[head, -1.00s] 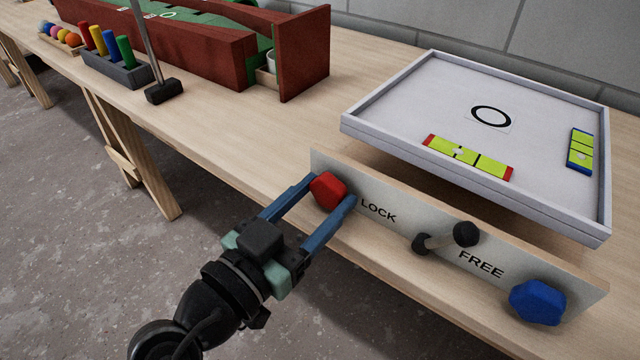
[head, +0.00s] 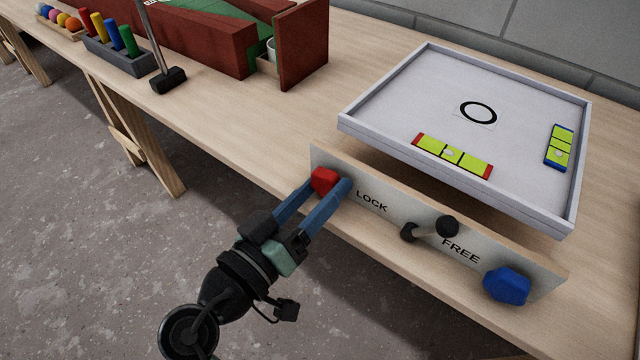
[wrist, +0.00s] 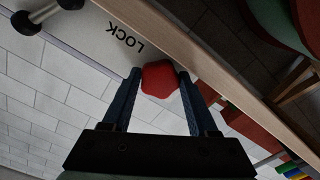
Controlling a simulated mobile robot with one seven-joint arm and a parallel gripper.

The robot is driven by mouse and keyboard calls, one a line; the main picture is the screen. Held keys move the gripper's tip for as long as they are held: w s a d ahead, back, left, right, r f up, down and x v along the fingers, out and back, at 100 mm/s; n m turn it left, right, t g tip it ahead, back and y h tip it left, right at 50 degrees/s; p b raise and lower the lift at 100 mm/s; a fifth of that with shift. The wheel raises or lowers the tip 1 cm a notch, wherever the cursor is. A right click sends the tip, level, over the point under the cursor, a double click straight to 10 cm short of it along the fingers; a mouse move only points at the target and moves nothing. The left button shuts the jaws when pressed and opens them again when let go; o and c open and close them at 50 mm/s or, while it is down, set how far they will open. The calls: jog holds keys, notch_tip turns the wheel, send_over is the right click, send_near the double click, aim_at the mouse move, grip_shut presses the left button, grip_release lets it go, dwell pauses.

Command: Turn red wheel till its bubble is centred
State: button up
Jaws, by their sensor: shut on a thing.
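The red wheel (head: 324,181) is a faceted knob at the left end of the pale front panel. My gripper (head: 330,187) is shut on it, one blue finger on each side; the wrist view also shows the red wheel (wrist: 160,79) between the fingertips. The red-ended level vial (head: 453,155) lies along the front of the white tilting tray (head: 400,105). Its pale bubble sits near the middle, seemingly slightly left; exact centring is hard to tell.
A lever (head: 430,229) sits between the words LOCK and FREE, its black knob toward FREE. A blue wheel (head: 507,285) is at the panel's right end. A blue-ended vial (head: 559,147) lies at the tray's right. A hammer-like tool (head: 168,80) stands on the bench.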

dwell(0.3)
jog(key=o, duration=1.4)
jog(key=shift+c, duration=0.2)
jog(key=shift+s+a, duration=0.1)
jog(key=p+v, duration=0.3)
jog(key=v, duration=0.9)
jog(key=shift+s+a, duration=0.2)
jog(key=shift+s, duration=0.15)
